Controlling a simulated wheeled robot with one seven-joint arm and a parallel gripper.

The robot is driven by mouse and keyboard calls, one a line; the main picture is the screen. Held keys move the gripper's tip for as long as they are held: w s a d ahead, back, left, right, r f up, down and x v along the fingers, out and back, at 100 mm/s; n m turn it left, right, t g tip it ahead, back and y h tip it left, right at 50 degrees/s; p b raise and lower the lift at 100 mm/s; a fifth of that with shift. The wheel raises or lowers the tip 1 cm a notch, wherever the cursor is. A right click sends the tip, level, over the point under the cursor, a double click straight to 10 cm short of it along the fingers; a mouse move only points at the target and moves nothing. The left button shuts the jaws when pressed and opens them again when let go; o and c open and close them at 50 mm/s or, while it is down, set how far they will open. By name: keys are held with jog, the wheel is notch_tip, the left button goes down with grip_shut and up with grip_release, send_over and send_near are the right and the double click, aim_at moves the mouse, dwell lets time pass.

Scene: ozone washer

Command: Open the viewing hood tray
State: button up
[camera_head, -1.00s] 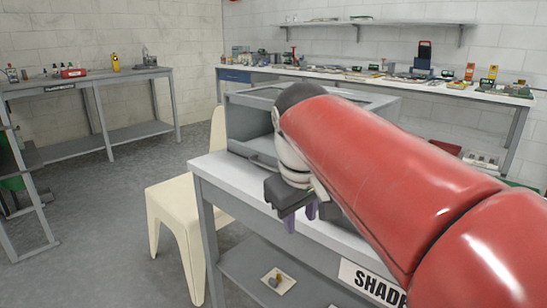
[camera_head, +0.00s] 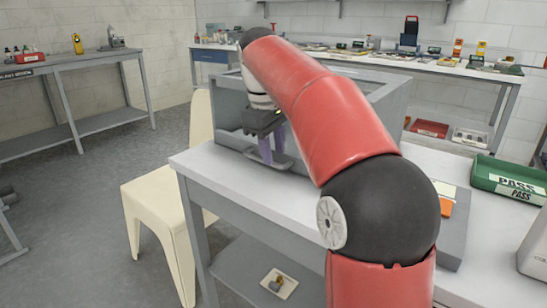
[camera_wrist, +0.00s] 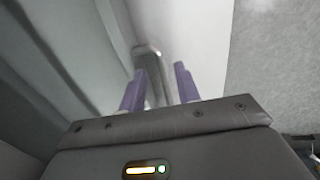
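The viewing hood (camera_head: 229,100) is a grey open-topped box standing on the white-topped table. Its tray shows as a low grey edge (camera_head: 232,140) at the hood's front, mostly hidden behind my arm and gripper. My gripper (camera_head: 272,157), with purple fingers, points down at the front of the hood. In the wrist view the two fingers (camera_wrist: 160,85) stand apart. A grey handle-like bar (camera_wrist: 148,52) shows close to the left fingertip and partly between the fingers. I cannot tell whether they touch it.
A cream chair (camera_head: 165,205) stands against the table's left side. A green PASS tray (camera_head: 488,185) and a grey panel with orange and white cards (camera_head: 452,235) lie to the right. A cluttered bench (camera_head: 330,57) runs along the back wall. The white tabletop's front left is clear.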

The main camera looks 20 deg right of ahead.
jog(key=shift+w+d+f, duration=0.1)
jog(key=shift+d+f, duration=0.05)
jog(key=shift+f, duration=0.8)
jog(key=shift+c, duration=0.3)
grip_shut()
